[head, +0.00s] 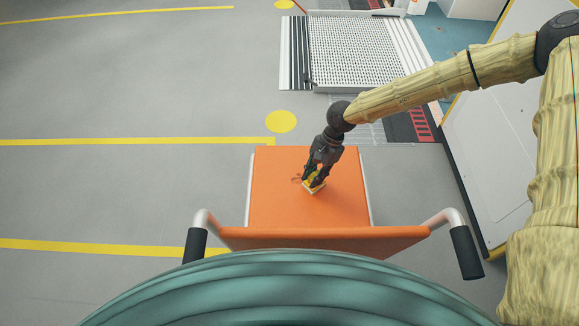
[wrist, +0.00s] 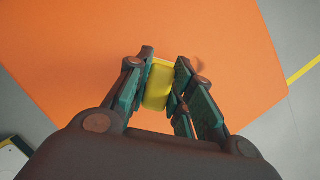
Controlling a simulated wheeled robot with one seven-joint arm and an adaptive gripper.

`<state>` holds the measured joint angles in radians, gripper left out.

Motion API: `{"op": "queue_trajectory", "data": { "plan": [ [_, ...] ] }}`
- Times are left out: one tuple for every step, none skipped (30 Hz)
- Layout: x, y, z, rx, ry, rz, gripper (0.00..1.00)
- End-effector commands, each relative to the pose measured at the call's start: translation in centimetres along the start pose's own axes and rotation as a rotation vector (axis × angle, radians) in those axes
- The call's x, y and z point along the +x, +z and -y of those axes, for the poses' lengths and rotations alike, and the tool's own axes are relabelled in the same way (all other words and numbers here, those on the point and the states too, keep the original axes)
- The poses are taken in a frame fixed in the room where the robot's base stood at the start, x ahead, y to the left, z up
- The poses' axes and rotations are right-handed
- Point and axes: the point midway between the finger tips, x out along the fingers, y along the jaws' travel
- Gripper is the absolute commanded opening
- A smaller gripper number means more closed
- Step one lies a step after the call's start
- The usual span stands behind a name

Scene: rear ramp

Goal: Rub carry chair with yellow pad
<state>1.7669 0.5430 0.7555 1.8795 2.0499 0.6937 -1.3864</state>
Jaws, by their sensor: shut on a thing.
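The carry chair (head: 270,200) has an orange seat and backrest, with pale side rails and black hand grips. Its orange seat fills much of the wrist view (wrist: 80,60). My gripper (head: 314,183) is over the middle of the seat and is shut on the yellow pad (head: 315,189). The yellow pad (wrist: 158,85) sits between the two fingers in the wrist view. It appears down at the seat surface, but I cannot tell for sure whether it touches. A small dark mark (head: 296,180) shows on the seat just left of the pad.
A grey ramp (head: 360,50) with a perforated surface lies beyond the chair. A white vehicle panel (head: 500,120) stands close on the right. Yellow lines (head: 130,142) and a yellow disc (head: 281,121) mark the grey floor, which is open on the left.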

Motion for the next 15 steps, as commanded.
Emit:
{"op": "queue_trajectory", "data": {
  "plan": [
    [0.4,0.2,0.2,0.001,0.000,0.000,0.00],
    [0.5,0.4,0.4,0.001,0.000,0.000,0.00],
    [0.6,0.6,0.6,0.001,0.000,0.000,0.00],
    [0.8,0.8,0.8,0.001,0.000,0.000,0.00],
    [0.8,1.0,1.0,0.001,0.000,0.000,0.00],
    [0.9,1.2,1.2,0.001,0.000,0.000,0.00],
    [1.0,1.4,1.4,0.001,0.000,0.000,0.00],
    [1.0,1.6,1.5,0.001,0.000,0.000,0.00],
    [1.1,1.9,1.8,0.001,0.000,0.000,0.00],
    [1.2,2.0,1.9,0.002,0.000,0.000,0.00],
    [1.3,2.2,2.1,0.002,0.000,0.000,0.00],
    [1.4,2.4,2.3,0.003,0.000,0.000,0.00],
    [1.5,2.6,2.5,0.004,-0.001,0.000,0.00],
    [1.5,2.8,2.6,0.004,-0.001,0.000,0.00],
    [1.7,3.0,2.9,0.003,-0.001,-0.001,0.00]
  ]
}}
